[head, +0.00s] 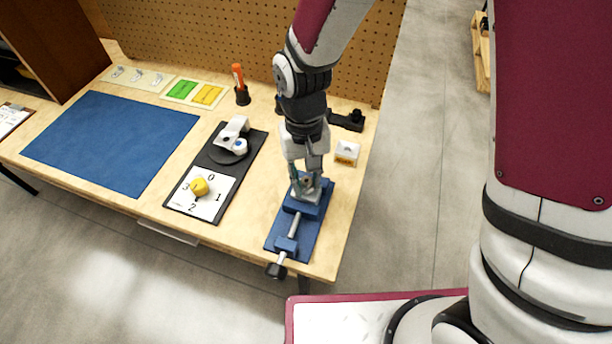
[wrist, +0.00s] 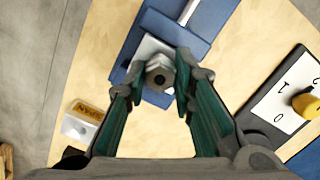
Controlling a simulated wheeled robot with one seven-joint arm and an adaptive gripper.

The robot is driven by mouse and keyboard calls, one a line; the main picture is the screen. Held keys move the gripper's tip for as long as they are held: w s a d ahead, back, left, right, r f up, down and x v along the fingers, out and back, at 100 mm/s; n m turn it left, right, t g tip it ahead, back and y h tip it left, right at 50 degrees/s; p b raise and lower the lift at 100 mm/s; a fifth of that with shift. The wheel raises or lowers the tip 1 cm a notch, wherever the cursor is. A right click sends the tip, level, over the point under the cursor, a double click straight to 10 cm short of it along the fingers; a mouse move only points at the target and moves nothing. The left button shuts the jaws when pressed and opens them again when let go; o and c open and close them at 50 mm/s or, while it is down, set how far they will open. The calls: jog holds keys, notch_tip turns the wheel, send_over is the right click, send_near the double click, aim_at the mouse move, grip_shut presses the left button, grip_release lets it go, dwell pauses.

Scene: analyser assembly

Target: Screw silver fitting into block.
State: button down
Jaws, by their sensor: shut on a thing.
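The silver fitting (wrist: 157,77) is a hex piece with a dark central hole, seen end-on in the wrist view. My gripper (wrist: 157,84) has its green-padded fingers on both sides of it and is shut on it. The pale silver block (wrist: 150,48) sits in the blue vise (wrist: 196,20), directly under the fitting. In the head view my gripper (head: 306,184) points down over the vise (head: 276,244), and its fingers mostly hide the fitting and the block. How deep the fitting sits in the block cannot be told.
A small white block with a yellow label (head: 346,152) stands right of my gripper. A dial board with a yellow knob (head: 200,187) lies to the left, below a white device on a dark base (head: 232,138). A blue mat (head: 110,140) covers the table's left. A pegboard (head: 240,40) stands behind.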

jog(key=m+p, duration=0.1)
jog(key=m, duration=0.2)
jog(key=shift+r, duration=0.1)
jog(key=shift+m, duration=0.5)
jog(key=m+p, duration=0.2)
jog(key=m, duration=0.1)
jog(key=shift+y, duration=0.4)
jog(key=shift+m, duration=0.6)
